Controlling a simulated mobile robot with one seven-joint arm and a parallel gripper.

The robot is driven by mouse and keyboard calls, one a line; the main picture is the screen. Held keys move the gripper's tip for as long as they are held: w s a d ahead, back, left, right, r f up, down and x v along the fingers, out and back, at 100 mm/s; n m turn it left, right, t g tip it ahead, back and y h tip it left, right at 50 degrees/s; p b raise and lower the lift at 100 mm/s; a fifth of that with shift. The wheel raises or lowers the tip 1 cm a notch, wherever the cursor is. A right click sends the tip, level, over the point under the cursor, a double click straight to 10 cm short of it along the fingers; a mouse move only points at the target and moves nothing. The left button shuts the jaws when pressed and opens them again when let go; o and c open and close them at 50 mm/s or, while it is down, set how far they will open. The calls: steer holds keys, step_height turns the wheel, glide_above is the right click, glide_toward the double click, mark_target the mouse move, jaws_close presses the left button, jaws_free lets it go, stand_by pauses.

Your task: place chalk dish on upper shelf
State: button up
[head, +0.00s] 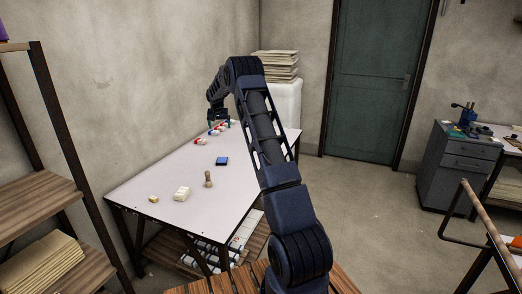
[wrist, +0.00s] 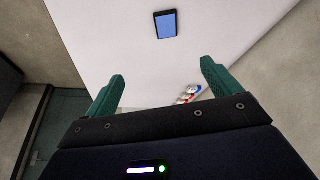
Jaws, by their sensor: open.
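A small white dish-like object (head: 181,194), perhaps the chalk dish, rests near the front of the white table (head: 150,184); its contents are too small to tell. A wooden shelf unit stands at the left edge of the head view, with a bare brown shelf board (head: 30,199) and a higher level at the picture's edge. My gripper (head: 217,114) is over the far end of the table in the head view, well away from the white object. In the wrist view my gripper (wrist: 162,72) has its green fingers wide apart with nothing between them.
A blue item (head: 222,160) lies mid-table and also shows in the wrist view (wrist: 165,24). A wooden peg-like object (head: 208,179), a yellow block (head: 153,199) and several coloured spools (head: 200,141) share the table. A grey cabinet (head: 455,170) stands right.

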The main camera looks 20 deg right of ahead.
steer(key=s+r+n, duration=0.1)
steer(key=s+r, duration=0.7)
steer(key=s, duration=0.3)
steer(key=s+a+r, duration=0.1)
steer(key=s+r, duration=0.6)
steer(key=s, duration=0.4)
steer(key=s+r+n, duration=0.1)
steer(key=s+r, duration=0.7)
steer(key=s, duration=0.3)
steer(key=s+a+f+n, duration=0.1)
steer(key=s+f, duration=0.1)
steer(key=s, duration=1.6)
steer(key=s+a+f+y, duration=0.1)
steer(key=s+f, duration=0.2)
steer(key=s, duration=1.6)
steer(key=shift+f+n, duration=0.15)
steer(key=shift+n, duration=0.25)
steer(key=shift+o, duration=0.4)
steer(key=shift+s+f, duration=0.2)
steer(key=shift+s, duration=0.15)
